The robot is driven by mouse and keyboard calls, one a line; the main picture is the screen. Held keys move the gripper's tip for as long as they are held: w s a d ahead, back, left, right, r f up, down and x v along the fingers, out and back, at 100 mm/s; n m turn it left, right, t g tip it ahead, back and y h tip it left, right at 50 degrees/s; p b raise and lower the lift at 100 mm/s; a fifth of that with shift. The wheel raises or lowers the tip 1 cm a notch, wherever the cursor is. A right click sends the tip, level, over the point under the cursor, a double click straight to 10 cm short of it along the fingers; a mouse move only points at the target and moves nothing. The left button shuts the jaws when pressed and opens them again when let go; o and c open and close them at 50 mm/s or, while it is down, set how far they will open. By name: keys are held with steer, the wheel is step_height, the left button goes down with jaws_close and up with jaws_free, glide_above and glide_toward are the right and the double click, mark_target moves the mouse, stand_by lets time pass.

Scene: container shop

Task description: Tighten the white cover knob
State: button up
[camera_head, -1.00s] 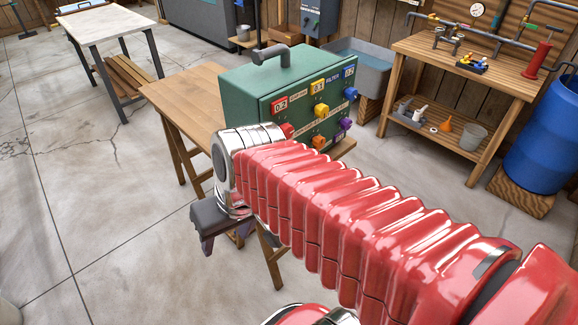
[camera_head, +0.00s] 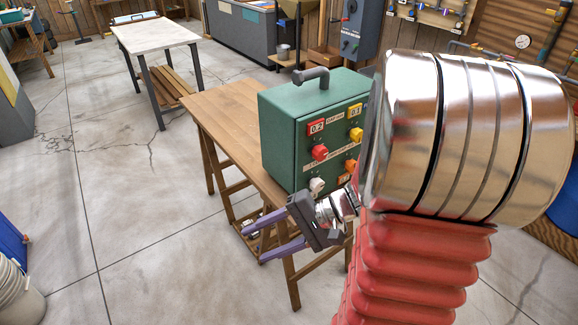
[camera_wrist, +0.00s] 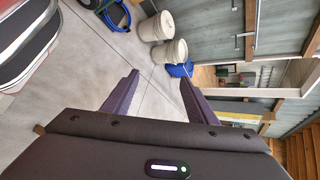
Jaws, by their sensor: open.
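The green box (camera_head: 288,138) stands on the wooden sawhorse table (camera_head: 222,118) in the head view, its knob panel facing right. A white knob (camera_head: 317,185) sits low on the panel's left side, below a red knob (camera_head: 320,152). My gripper (camera_head: 253,242) is open and empty, its two purple fingers pointing left, in front of and below the box and apart from the white knob. In the wrist view my gripper (camera_wrist: 155,92) shows spread fingers with nothing between them. The wrist view shows neither the box nor the knob. My arm hides the panel's right side.
A yellow knob (camera_head: 356,134) and an orange knob (camera_head: 350,165) are beside the red and white ones. A white-topped table (camera_head: 158,33) stands farther back. Open concrete floor lies left of the sawhorse table. White buckets (camera_wrist: 170,53) show in the wrist view.

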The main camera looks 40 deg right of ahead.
steer(key=w+d+f+m+t+h, duration=0.2)
steer(key=d+m+t, duration=0.45)
steer(key=d, duration=0.55)
steer(key=m+t+h, duration=0.6)
steer(key=m+h, duration=0.1)
steer(key=h, duration=0.1)
glide_toward(320, 188)
steer(key=s, duration=0.4)
steer(key=shift+w+d+r, duration=0.1)
steer(key=shift+w+r, duration=0.1)
steer(key=shift+r, duration=0.05)
steer(key=shift+w, duration=0.1)
steer(key=shift+w+a, duration=0.15)
steer(key=shift+w, duration=3.25)
steer(key=shift+w+a, duration=0.1)
steer(key=shift+w, duration=3.3)
steer(key=shift+c, duration=0.4)
steer(key=c, duration=1)
